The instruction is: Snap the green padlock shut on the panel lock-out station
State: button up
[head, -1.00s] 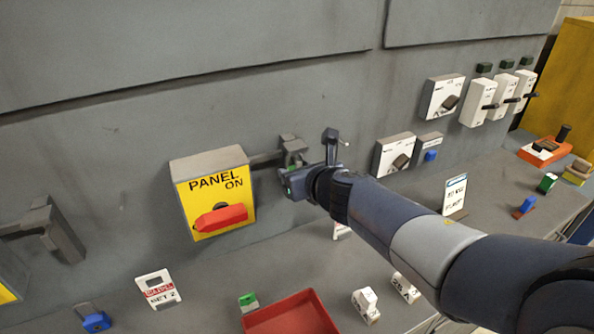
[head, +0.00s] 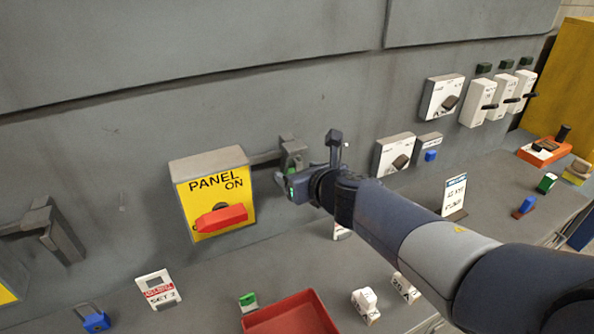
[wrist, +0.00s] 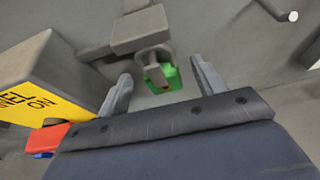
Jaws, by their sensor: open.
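The panel lock-out station is a grey bracket (head: 290,147) on the wall, right of the yellow PANEL ON box (head: 247,178) with its red handle (head: 220,218). In the wrist view, the green padlock (wrist: 171,78) hangs at the station's bracket (wrist: 140,30), its shackle around the bracket's hanging tab. Whether the shackle is closed I cannot tell. My gripper (wrist: 160,72) is open, one finger on each side of the padlock with visible gaps. In the head view my gripper (head: 281,182) is just below the station and mostly hides the padlock.
A red tray (head: 295,318), a small green-and-white item (head: 248,301), a blue padlock (head: 96,322) and white tags lie on the bench below. White switch boxes (head: 394,153) line the wall to the right. The wall above the station is clear.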

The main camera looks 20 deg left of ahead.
jog(key=p+v, duration=0.2)
jog(key=v, duration=0.7)
jog(key=shift+s+d, duration=0.2)
jog(key=b+x, duration=0.1)
jog(key=x, duration=0.9)
jog(key=shift+w+a+r+b, duration=0.25)
jog(key=shift+a+r+b, duration=0.05)
jog(key=shift+a+b, duration=0.05)
jog(key=shift+f, duration=0.15)
